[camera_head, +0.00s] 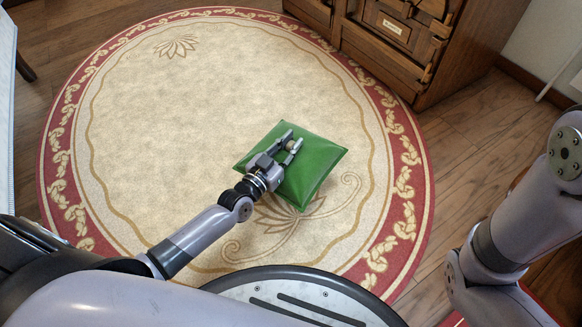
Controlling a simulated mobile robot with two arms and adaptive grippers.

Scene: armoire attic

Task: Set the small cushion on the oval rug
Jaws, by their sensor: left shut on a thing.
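A small green cushion (317,161) is over the near right part of the oval rug (190,100), which is beige with a red border. My left gripper (294,141) reaches in from the left and is shut on the cushion, with its fingers on the cushion's upper side. I cannot tell whether the cushion touches the rug or hangs a little above it. My right arm shows at the right edge, but its gripper is out of view.
A wooden armoire (385,55) stands at the top right, close to the rug's edge. The left and middle of the rug are clear. Bare wooden floor (470,135) lies to the right.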

